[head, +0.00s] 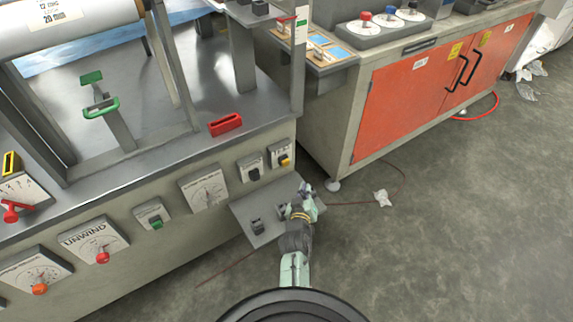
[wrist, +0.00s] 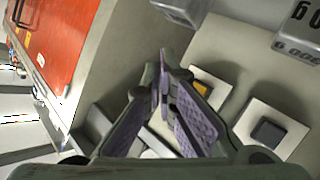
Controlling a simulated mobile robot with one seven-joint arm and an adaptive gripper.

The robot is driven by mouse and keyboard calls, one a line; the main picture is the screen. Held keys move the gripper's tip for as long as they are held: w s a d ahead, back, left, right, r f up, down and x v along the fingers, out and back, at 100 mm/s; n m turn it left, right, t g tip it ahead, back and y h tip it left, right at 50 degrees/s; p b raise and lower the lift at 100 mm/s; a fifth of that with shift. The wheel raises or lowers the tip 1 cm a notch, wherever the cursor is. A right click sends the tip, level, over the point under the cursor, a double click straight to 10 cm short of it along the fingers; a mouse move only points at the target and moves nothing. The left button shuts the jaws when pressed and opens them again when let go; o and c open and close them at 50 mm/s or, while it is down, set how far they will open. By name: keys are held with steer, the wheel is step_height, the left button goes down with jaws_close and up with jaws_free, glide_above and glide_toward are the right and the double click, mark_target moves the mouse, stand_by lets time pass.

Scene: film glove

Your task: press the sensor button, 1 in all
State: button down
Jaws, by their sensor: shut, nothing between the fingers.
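A yellow button (head: 284,160) and a black button (head: 254,173) sit on small light plates at the right end of the machine's front. In the wrist view, the yellow button (wrist: 203,88) is partly behind the fingers, and the dark button (wrist: 268,131) is clear to the right. No label legibly marks either as the sensor button. My gripper (head: 306,189) is low in front of the machine's right end, below the yellow button. In the wrist view my gripper (wrist: 164,72) is shut and empty, its tips just left of the yellow button; contact cannot be told.
A grey sloping plate (head: 240,210) juts out below the buttons. A green switch (head: 157,224) and red and orange knobs are further left on the machine. An orange-doored cabinet (head: 400,105) stands to the right. The floor (head: 470,220) at right is mostly clear, with a thin cable.

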mark_target(286, 163)
steer(key=w+a+b, duration=0.4)
steer(key=w, duration=0.2)
steer(key=shift+w+a, duration=0.35)
steer(key=shift+a, duration=0.05)
steer(key=shift+w+a, duration=0.1)
stand_by(1.1)
steer(key=shift+w+a+b, duration=0.2)
steer(key=shift+w+b, duration=0.05)
steer(key=shift+b, duration=0.15)
steer(key=shift+w+a+b, duration=0.25)
steer(key=shift+w+b, duration=0.05)
steer(key=shift+w, duration=0.05)
stand_by(0.5)
stand_by(0.4)
steer(key=shift+s+d+p, duration=0.45)
steer(key=shift+s+d, duration=0.05)
steer(key=shift+s, duration=0.25)
